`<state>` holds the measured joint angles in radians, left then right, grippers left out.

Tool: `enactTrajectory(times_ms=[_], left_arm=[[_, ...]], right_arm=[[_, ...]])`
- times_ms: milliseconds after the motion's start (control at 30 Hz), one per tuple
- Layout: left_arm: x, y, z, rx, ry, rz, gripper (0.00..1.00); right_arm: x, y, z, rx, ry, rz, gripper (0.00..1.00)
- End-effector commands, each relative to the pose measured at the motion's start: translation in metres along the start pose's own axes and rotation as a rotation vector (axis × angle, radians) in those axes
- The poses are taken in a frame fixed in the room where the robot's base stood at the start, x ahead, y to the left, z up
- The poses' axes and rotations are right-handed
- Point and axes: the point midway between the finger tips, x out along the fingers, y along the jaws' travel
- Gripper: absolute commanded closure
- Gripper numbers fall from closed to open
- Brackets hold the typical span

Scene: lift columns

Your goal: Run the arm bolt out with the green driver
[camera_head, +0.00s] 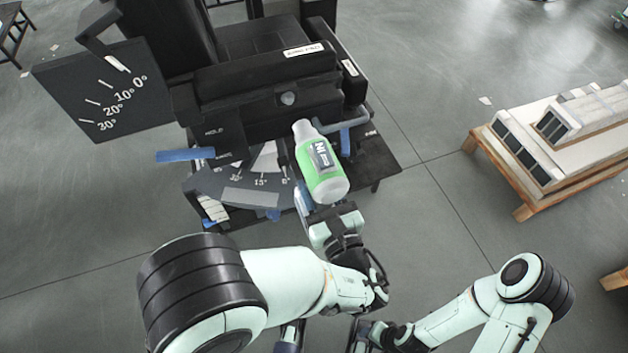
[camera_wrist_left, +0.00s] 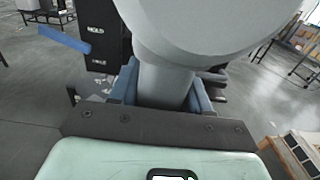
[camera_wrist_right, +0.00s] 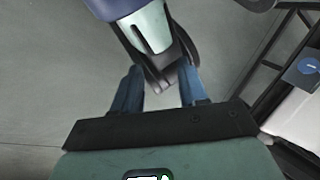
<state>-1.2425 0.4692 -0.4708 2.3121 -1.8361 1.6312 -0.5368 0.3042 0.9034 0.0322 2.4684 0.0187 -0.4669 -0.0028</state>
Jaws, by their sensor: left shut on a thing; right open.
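The green driver (camera_head: 324,178), with a pale nose and a dark display, stands out in front of the black machine. My left gripper (camera_head: 325,207) is shut on its lower end; in the left wrist view the driver's pale grey grip (camera_wrist_left: 165,87) sits between the blue fingers, its wider body above. A round grey bolt-like head (camera_head: 287,99) shows on the black arm (camera_head: 265,95), just above and left of the driver's nose. Whether the nose touches anything is unclear. My right gripper (camera_wrist_right: 160,72) is open, with nothing held between its fingers, low near my own body.
The machine carries an angle plate (camera_head: 105,95) at left, a lower dial scale (camera_head: 245,180), a blue lever (camera_head: 185,155) and a grey bent handle (camera_head: 345,122) beside the driver. A wooden pallet with pale boxes (camera_head: 520,210) stands right. Open floor (camera_head: 430,130) lies between.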

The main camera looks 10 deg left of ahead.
Motion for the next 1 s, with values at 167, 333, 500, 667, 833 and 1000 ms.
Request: enactTrajectory(times_ms=[167, 333, 500, 667, 833, 1000], left_arm=[[0.008, 0.0, 0.002, -0.007, -0.005, 0.005, 1.0], [0.026, 0.001, 0.001, -0.005, -0.005, 0.006, 1.0], [0.044, 0.001, 0.001, -0.006, -0.005, 0.005, 1.0], [0.057, 0.001, 0.003, -0.004, -0.006, 0.004, 1.0], [0.065, 0.0, 0.003, -0.004, -0.006, 0.003, 1.0], [0.067, 0.0, 0.003, -0.004, -0.006, 0.002, 1.0]], right_arm=[[0.003, 0.001, -0.005, 0.002, 0.014, 0.001, 0.57], [0.008, 0.004, -0.013, 0.004, 0.036, 0.002, 0.57], [0.014, 0.006, -0.022, 0.006, 0.061, 0.003, 0.57], [0.012, 0.005, -0.022, 0.006, 0.062, 0.003, 0.57], [0.01, 0.004, -0.018, 0.004, 0.05, 0.002, 0.57], [0.01, 0.004, -0.017, 0.004, 0.046, 0.002, 0.57]])
